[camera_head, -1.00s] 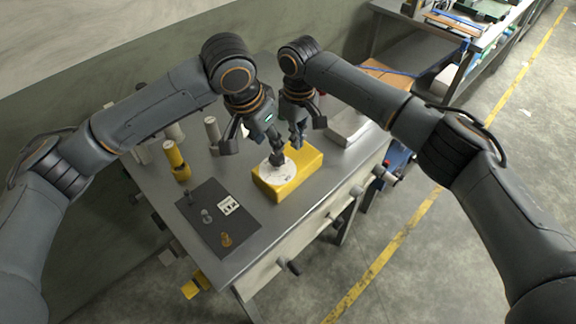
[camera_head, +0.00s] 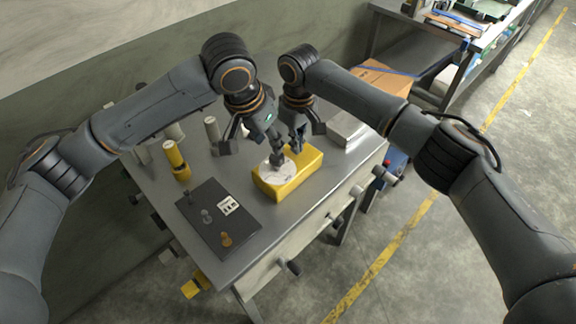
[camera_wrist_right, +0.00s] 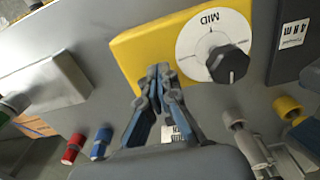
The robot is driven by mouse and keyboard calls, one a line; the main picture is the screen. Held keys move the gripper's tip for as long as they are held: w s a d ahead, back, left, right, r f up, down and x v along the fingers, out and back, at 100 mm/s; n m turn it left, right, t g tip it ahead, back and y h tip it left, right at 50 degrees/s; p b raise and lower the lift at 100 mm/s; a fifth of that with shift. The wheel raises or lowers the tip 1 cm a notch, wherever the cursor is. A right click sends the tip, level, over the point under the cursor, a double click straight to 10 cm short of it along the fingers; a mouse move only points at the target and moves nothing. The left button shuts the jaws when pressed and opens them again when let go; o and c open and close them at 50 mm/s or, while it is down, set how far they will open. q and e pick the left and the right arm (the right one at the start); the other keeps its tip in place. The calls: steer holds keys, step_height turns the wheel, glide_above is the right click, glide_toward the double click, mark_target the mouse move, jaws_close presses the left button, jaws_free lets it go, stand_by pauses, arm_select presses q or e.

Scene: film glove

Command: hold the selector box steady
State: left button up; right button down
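The yellow selector box (camera_head: 308,166) sits on the grey table. Its top carries a white round dial (camera_head: 281,178) and a dark knob; the right wrist view shows the box (camera_wrist_right: 140,48), the word MID and the knob (camera_wrist_right: 228,64) clearly. My right gripper (camera_head: 297,142) is at the box's wall-side edge. In the right wrist view its fingers (camera_wrist_right: 163,78) are close together, with nothing visible between them; contact with the box is unclear.
A dark mat (camera_head: 205,228) with small pegs and a label lies left of the box. A yellow tool (camera_head: 177,160) and grey cylinders stand toward the wall. A pale grey box (camera_head: 349,130) is at the right. Knobs stick out along the table edge.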

steer(key=shift+f, duration=0.7)
